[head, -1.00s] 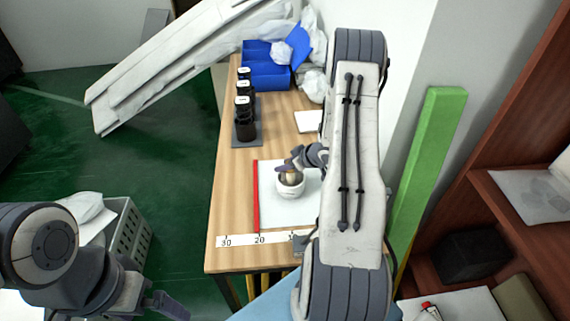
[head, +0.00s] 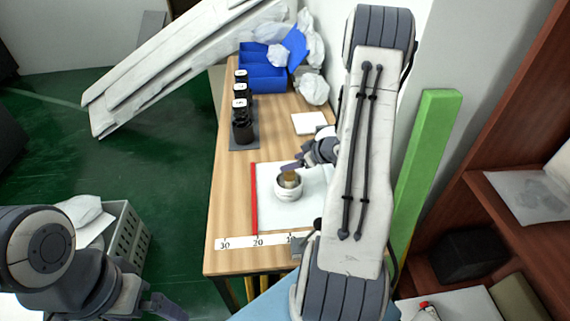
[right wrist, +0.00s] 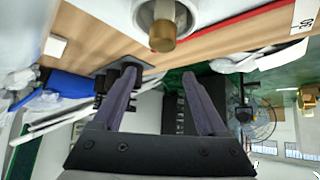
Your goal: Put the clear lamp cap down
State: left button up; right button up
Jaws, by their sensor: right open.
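A white round lamp (head: 288,192) with a brass-coloured collar stands upright on a white sheet on the wooden table. In the right wrist view the lamp's brass collar (right wrist: 162,36) shows at the top, beyond the fingertips. My right gripper (head: 292,166) is just behind and above the lamp in the head view. In the right wrist view my right gripper (right wrist: 160,76) is open, with nothing between its fingers. I cannot make out the clear lamp cap in either view. My left gripper (head: 165,306) is at the lower left, away from the table, its jaws unclear.
A red strip (head: 254,198) and a numbered ruler strip (head: 240,243) edge the white sheet (head: 285,219). Several black bottles (head: 242,125) stand on a dark mat farther back. Blue bins (head: 263,77) and a small white block (head: 309,123) are behind. My right arm hides the table's right side.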

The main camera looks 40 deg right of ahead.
jog(key=a+v, duration=0.1)
jog(key=v, duration=0.5)
jog(key=w+a+r+n+g+h, duration=0.1)
jog(key=w+a+r+h, duration=0.2)
jog(key=a, duration=0.5)
jog(key=w+a+r+n+g, duration=0.1)
jog(key=w+a+r, duration=0.2)
jog(key=a+r, duration=0.35)
jog(key=s+a+r+n+g+y, duration=0.2)
jog(key=s+a+g, duration=0.4)
jog(key=s+a, duration=1.7)
jog(key=s+r, duration=0.1)
jog(key=s, duration=0.2)
jog(key=shift+n+g+p, duration=0.3)
jog(key=shift+n+g, duration=0.1)
